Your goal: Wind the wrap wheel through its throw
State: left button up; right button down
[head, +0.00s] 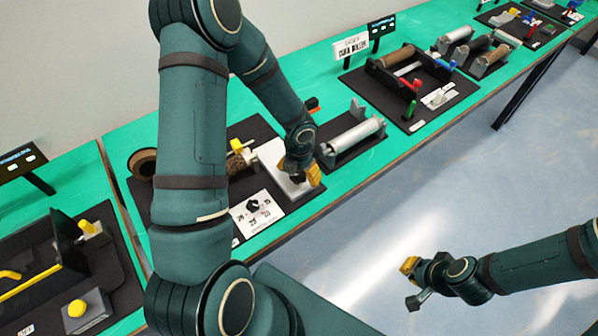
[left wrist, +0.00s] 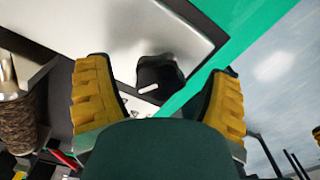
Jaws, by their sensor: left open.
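A black lobed knob with a white mark (left wrist: 160,75), which I take as the wrap wheel, sits on the front of a pale metal box (left wrist: 125,30). The box also shows in the head view (head: 272,158). My left gripper (head: 299,178) is open at the box's front edge. In the left wrist view its yellow-padded fingers (left wrist: 158,98) stand on either side of the knob, with gaps on both sides; I see no contact. In the head view the gripper mostly hides the knob. My right gripper (head: 411,284) hangs empty over the floor, its fingers apart.
A brown roll (head: 242,163) is behind my left arm. A silver roller (head: 354,138) stands close to the right. More roller stations line the green bench (head: 335,187). Open floor lies in front.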

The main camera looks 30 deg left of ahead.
pick_arm(q)
jog(key=c, duration=1.2)
